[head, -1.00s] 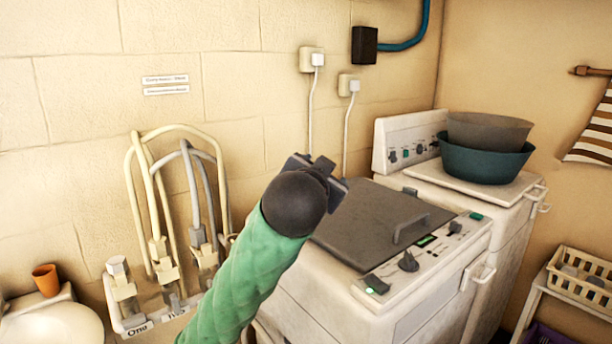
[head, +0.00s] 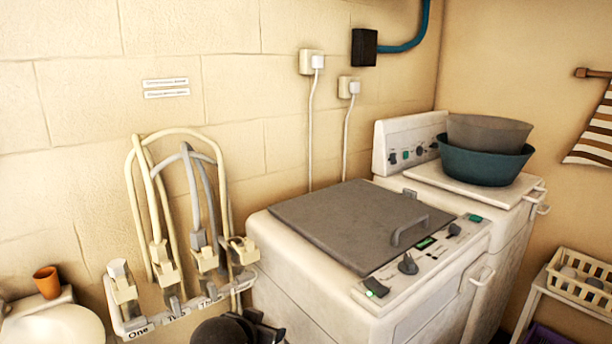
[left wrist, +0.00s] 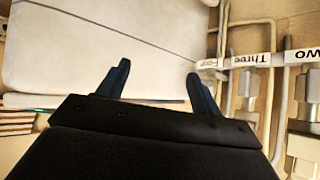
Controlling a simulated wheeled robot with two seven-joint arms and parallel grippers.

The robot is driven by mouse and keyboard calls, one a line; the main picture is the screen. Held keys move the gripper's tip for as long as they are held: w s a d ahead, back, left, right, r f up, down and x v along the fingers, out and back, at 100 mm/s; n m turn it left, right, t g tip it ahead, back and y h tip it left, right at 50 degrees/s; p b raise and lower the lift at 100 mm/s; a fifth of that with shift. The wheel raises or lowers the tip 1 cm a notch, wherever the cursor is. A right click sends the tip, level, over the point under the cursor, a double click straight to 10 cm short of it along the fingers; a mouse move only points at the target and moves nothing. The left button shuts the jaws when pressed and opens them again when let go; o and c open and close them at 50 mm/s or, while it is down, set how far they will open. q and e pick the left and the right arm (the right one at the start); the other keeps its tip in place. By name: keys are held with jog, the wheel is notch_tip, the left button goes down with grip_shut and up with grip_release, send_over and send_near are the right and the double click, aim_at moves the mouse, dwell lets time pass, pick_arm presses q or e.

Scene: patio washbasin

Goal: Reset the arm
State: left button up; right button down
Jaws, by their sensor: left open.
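My left gripper (head: 264,328) is at the bottom edge of the head view, in front of the labelled tap rack and left of the near washing machine. Only its dark wrist and part of its jaws show there. In the left wrist view its two dark blue fingers (left wrist: 159,72) are spread apart with nothing between them. They point toward the white side of a machine (left wrist: 100,45). My right gripper is in neither view.
The tap rack (head: 150,324) with several valves and looped hoses stands against the wall. A near washing machine (head: 320,290) with a grey lid is to the right. Teal and grey basins (head: 485,160) sit behind it. An orange cup (head: 47,282) stands by a white sink (head: 55,328).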

pick_arm(q)
jog(key=s+a+f+n+g, duration=0.1)
jog(key=s+a+f+g, duration=0.1)
jog(key=s+f, duration=0.5)
jog(key=s+a+f+n+g, duration=0.1)
jog(key=s+a+f+g, duration=0.1)
jog(key=s+f, duration=0.5)
jog(key=s+f+g+y, duration=0.1)
jog(key=s+f+g, duration=0.2)
jog(key=s+f, duration=1.1)
jog(key=shift+s+a+g+p, duration=0.25)
jog(key=shift+s+g+p, duration=0.15)
jog(key=shift+s, duration=0.55)
